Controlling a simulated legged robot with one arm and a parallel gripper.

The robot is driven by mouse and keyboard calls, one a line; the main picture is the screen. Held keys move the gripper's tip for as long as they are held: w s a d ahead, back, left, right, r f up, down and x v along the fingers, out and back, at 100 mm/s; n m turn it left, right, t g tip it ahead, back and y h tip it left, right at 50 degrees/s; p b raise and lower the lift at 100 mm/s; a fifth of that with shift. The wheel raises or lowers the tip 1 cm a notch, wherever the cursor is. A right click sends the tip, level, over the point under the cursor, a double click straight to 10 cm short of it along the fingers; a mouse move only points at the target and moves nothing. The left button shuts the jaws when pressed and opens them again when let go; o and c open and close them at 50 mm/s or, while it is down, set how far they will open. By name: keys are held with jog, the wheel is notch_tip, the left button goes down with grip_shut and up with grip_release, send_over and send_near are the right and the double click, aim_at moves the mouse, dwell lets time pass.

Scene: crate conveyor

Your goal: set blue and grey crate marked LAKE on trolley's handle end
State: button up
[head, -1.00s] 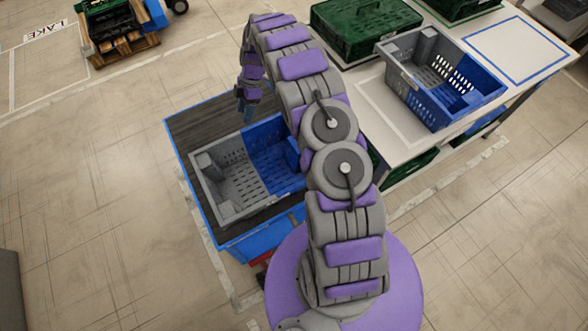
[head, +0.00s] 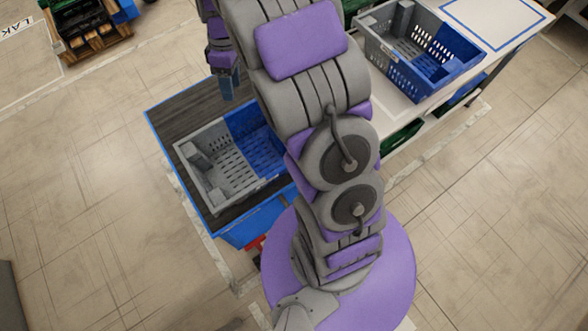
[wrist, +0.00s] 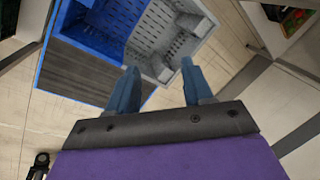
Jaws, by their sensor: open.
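A blue and grey crate (head: 212,165) sits upright on the dark deck of the blue-edged trolley (head: 185,112), towards the near end. A bare strip of deck lies beyond it. In the wrist view the crate (wrist: 165,30) and trolley (wrist: 75,75) show too. My gripper (head: 228,85) is open and empty, raised above the far side of the trolley, apart from the crate; its two fingers (wrist: 160,72) show in the wrist view. A second blue and grey crate (head: 415,45) stands on the white table. No mark is readable on either crate, and I cannot make out the trolley's handle.
The white table (head: 398,97) has a blue outlined empty area (head: 495,18) beside its crate, and green crates below. A wooden pallet (head: 95,42) with dark crates stands at the far left, by a partly cut floor label (head: 20,27). The floor left of the trolley is clear.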

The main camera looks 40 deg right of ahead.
jog(key=s+a+r+m, duration=0.1)
jog(key=s+r+m, duration=0.2)
jog(key=s, duration=0.7)
jog(key=s+a+r+m+h, duration=0.1)
jog(key=s+r+m, duration=0.1)
jog(key=s, duration=0.9)
jog(key=s+a+r+m+h, duration=0.1)
jog(key=s+r+m, duration=0.2)
jog(key=s, duration=0.8)
jog(key=shift+s+a+r+m, duration=0.15)
jog(key=shift+s+r+m, duration=0.15)
jog(key=shift+m, duration=0.5)
jog(key=shift+w, duration=0.1)
